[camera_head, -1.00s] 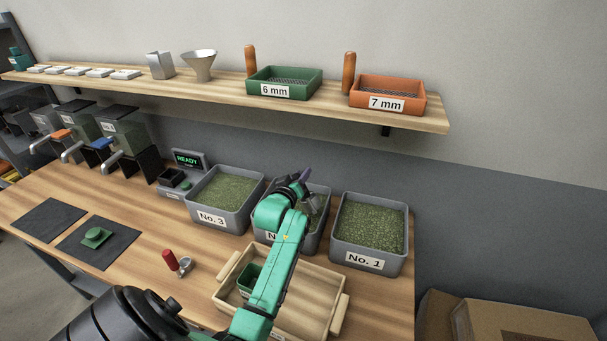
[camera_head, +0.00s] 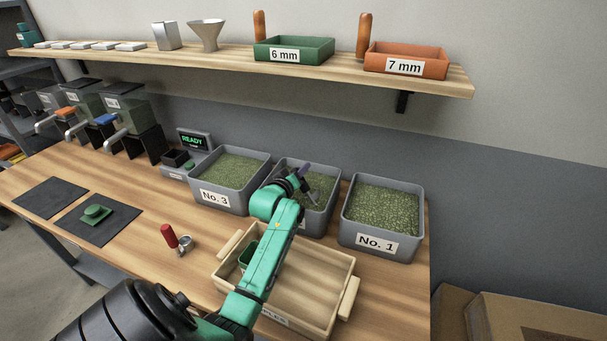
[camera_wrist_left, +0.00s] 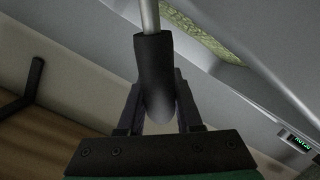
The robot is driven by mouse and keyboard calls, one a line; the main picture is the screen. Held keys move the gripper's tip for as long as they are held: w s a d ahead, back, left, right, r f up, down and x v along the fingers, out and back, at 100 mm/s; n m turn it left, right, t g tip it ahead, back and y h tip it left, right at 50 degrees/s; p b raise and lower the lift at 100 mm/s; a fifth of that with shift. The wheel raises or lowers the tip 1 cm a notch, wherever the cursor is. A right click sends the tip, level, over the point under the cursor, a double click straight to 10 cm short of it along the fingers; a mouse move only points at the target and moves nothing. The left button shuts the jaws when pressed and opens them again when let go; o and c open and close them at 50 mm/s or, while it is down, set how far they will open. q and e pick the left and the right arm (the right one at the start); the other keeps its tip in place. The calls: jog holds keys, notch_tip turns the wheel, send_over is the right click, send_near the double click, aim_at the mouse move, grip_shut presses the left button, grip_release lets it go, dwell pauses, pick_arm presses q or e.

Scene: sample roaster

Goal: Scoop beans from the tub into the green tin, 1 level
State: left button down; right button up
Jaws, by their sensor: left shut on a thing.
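My left gripper (camera_head: 303,180) is over the middle tub (camera_head: 332,203) of green beans, shut on the scoop. In the left wrist view the fingers (camera_wrist_left: 160,108) hold the scoop's dark handle (camera_wrist_left: 155,70), and a metal stem (camera_wrist_left: 149,14) runs out of the top of the picture. The scoop's bowl cannot be made out. The green tin (camera_head: 247,254) stands in the wooden tray (camera_head: 338,262), partly hidden by my left arm. The middle tub's label is hidden behind the arm. My right gripper is not in view.
Tubs No. 3 (camera_head: 231,183) and No. 1 (camera_head: 380,213) flank the middle tub. A red-handled tool (camera_head: 169,236) and a green lid-like piece (camera_head: 96,214) on a dark mat are to the left. A shelf (camera_head: 215,66) with sieves runs above.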

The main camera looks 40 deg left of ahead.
pick_arm(q)
jog(key=r+m, duration=0.1)
jog(key=d+r+m+y, duration=0.1)
jog(key=r+m, duration=0.2)
jog(key=shift+d+r+m+t+y, duration=0.3)
jog(key=shift+r+t, duration=0.05)
jog(key=shift+t, duration=0.05)
jog(key=shift+r, duration=0.1)
dwell(0.7)
notch_tip(320, 180, up, 8)
jog(key=p, duration=0.8)
jog(key=shift+r, duration=0.25)
jog(key=shift+f, duration=0.1)
